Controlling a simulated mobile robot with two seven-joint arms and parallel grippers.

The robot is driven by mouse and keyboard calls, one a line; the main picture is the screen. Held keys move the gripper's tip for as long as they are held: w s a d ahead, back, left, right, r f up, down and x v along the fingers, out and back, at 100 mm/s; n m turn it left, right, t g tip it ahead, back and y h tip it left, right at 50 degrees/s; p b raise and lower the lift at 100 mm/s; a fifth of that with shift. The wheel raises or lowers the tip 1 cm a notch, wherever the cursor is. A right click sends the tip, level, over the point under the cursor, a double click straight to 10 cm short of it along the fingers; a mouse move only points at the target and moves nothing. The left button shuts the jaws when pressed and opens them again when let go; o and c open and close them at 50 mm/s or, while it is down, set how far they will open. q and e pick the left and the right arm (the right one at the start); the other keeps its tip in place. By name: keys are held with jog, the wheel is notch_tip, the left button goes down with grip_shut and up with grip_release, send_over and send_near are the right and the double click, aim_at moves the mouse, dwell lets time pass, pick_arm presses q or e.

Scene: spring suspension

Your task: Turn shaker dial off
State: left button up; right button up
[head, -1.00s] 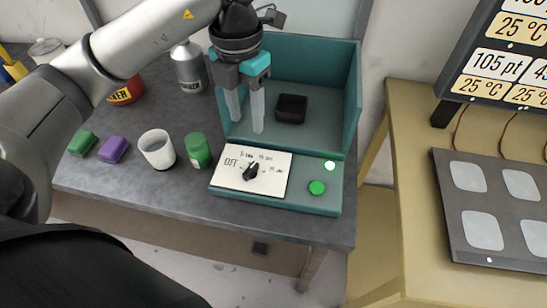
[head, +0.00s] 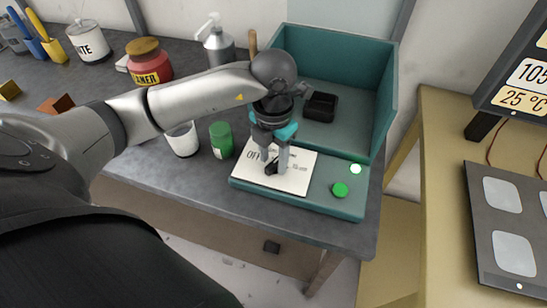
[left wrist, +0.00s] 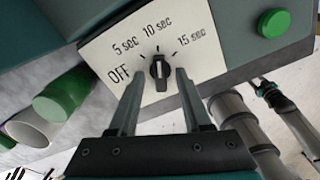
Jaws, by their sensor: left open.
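The shaker dial is a black knob (left wrist: 159,72) on a white plate (left wrist: 120,50) marked OFF, 5 sec, 10 sec and 15 sec. In the left wrist view the knob's long axis runs up toward the 10 sec mark. My left gripper (head: 274,160) is open above the dial plate, which shows in the head view too (head: 298,176). In the left wrist view its fingers (left wrist: 159,78) stand on either side of the knob, with gaps visible. What seems to be my right gripper (left wrist: 268,90) is small in the left wrist view; its opening is unclear.
The plate is on a teal shaker base (head: 330,206) with a green button (head: 340,190) and a lit lamp (head: 355,169). A black tray (head: 320,107) sits in the teal enclosure. A green-lidded container (head: 221,140) and white cup (head: 182,140) stand left of it.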

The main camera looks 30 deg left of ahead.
pick_arm(q)
jog(key=shift+f, duration=0.15)
jog(key=shift+c, duration=0.3)
grip_shut()
